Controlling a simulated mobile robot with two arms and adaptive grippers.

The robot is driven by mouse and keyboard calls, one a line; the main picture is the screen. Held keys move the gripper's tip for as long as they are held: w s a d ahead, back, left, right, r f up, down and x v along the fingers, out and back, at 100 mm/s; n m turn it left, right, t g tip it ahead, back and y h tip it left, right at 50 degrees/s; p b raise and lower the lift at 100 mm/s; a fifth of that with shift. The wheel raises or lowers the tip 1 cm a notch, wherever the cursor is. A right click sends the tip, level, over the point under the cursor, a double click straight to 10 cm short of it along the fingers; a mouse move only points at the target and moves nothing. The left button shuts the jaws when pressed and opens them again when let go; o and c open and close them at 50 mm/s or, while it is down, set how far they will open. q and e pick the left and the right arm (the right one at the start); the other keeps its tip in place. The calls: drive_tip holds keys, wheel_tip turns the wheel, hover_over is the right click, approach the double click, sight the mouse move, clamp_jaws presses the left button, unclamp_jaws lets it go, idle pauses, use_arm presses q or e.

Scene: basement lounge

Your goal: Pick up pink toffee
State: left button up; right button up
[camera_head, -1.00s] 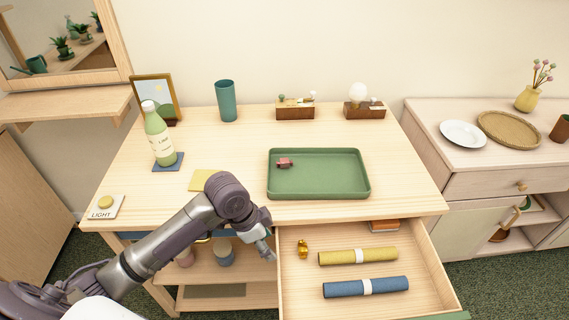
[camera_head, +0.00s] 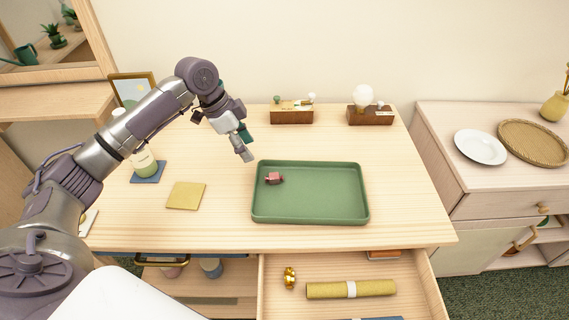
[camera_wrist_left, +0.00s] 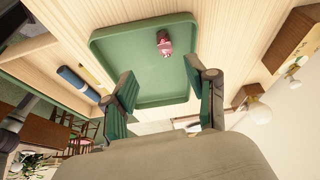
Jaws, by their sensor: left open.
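The pink toffee (camera_head: 274,178) is a small wrapped piece lying in the green tray (camera_head: 310,219), near its back left corner. In the left wrist view the toffee (camera_wrist_left: 164,43) lies ahead of the fingers, near one edge of the tray (camera_wrist_left: 104,34). My left gripper (camera_head: 247,155) is above the desk, just left of the tray's back left corner and apart from the toffee. In the left wrist view its green-padded fingers (camera_wrist_left: 161,100) are spread and empty. My right gripper is not in view.
The drawer in front is open, with a yellow roll (camera_head: 325,290) and a gold wrapped piece (camera_head: 290,277). A yellow square (camera_head: 186,195) lies left of the tray. A green-capped bottle (camera_head: 145,168) stands partly behind my arm. Wooden boxes (camera_head: 291,117) stand at the back.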

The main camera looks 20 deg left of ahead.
use_arm(q)
hover_over(268, 182)
drive_tip(key=s+a, duration=0.1)
drive_tip(key=f, duration=0.7)
drive_tip(key=shift+s+a+p, duration=0.1)
drive_tip(key=shift+a+p, duration=0.1)
drive_tip(key=shift+p, duration=0.15)
drive_tip(key=shift+a+p+x, duration=0.2)
drive_tip(key=shift+p+x, duration=0.4)
drive_tip(key=shift+x, duration=2.25)
drive_tip(key=c, duration=1)
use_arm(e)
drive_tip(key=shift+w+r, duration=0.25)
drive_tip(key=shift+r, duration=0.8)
